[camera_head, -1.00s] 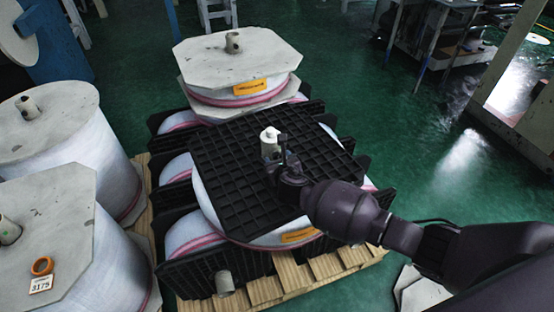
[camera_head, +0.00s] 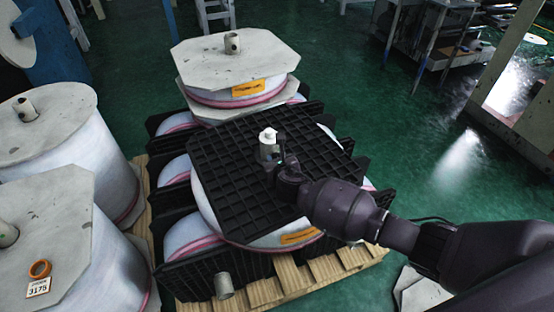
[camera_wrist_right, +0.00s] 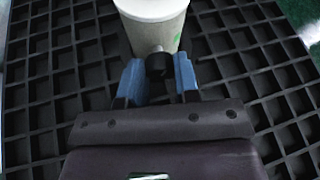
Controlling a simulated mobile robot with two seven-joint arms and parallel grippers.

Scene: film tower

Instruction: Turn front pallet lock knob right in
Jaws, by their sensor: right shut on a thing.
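The front pallet (camera_head: 230,195) is a black grid plate lying on a big wrapped film roll. A white cylindrical lock piece (camera_head: 268,138) stands upright in the middle of the grid. It also shows at the top of the right wrist view (camera_wrist_right: 150,18). A small black knob (camera_wrist_right: 158,66) sticks out of its side towards my right gripper. My right gripper (camera_head: 281,155) reaches in from the right, low over the grid. In the wrist view its blue fingertips (camera_wrist_right: 158,74) stand on either side of the knob, shut on it. My left gripper is not in view.
Another roll with a pale octagonal top (camera_head: 235,52) stands behind the grid. Two large rolls (camera_head: 60,135) stand at left. A wooden pallet (camera_head: 320,270) lies underneath. Green floor (camera_head: 400,130) is open at right, with a metal table (camera_head: 440,30) at the back.

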